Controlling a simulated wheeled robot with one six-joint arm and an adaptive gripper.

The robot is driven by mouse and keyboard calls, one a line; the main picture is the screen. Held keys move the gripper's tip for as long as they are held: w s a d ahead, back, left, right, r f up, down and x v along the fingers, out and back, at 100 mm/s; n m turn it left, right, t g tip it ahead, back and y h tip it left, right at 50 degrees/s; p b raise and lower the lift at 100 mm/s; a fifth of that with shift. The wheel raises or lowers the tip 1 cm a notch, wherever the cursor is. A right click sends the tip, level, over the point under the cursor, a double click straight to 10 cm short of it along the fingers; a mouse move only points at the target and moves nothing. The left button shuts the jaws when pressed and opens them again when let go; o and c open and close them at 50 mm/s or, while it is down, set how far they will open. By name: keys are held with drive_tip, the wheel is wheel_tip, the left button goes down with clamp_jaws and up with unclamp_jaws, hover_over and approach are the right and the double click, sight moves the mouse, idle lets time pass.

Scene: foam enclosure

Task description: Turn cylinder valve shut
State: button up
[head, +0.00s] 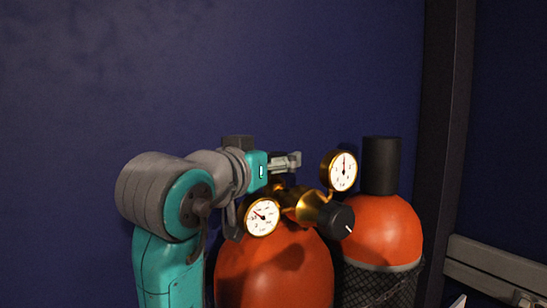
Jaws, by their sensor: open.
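An orange gas cylinder (273,270) stands in the lower middle with a brass regulator (308,207) on its top. The regulator carries a near gauge (262,217), a farther gauge (343,171) and a black knob (336,220) with a white mark, facing me. My gripper (291,161) comes in from the left, level above the brass fittings, with its fingers pointing right. It is open and I see nothing held. The cylinder's valve handle cannot be made out; the brass top near it is partly covered by my gripper and the near gauge. Contact cannot be told.
A second orange cylinder (381,232) with a black cap (381,165) and dark netting (380,287) stands close on the right. A dark blue wall (180,70) is behind. A dark post (447,150) and a grey rail (495,265) are farther right. The space above is clear.

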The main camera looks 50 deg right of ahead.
drive_tip(key=shift+w+d, duration=0.2)
drive_tip(key=shift+d, duration=0.4)
drive_tip(key=c, duration=1.2)
drive_tip(key=shift+m+g, duration=0.3)
drive_tip(key=shift+g, duration=0.2)
drive_tip(key=m+g, duration=0.2)
drive_tip(key=g, duration=0.1)
drive_tip(key=m+g, duration=0.2)
drive_tip(key=g, duration=0.1)
drive_tip(key=shift+w+g, duration=0.1)
drive_tip(key=shift+g, duration=0.2)
drive_tip(key=m+g+y, duration=0.1)
drive_tip(key=m+g, duration=0.1)
drive_tip(key=g, duration=0.2)
drive_tip(key=m+g+y, duration=0.1)
drive_tip(key=m+g, duration=0.2)
drive_tip(key=shift+m+g+y, duration=0.3)
drive_tip(key=shift+g, duration=0.1)
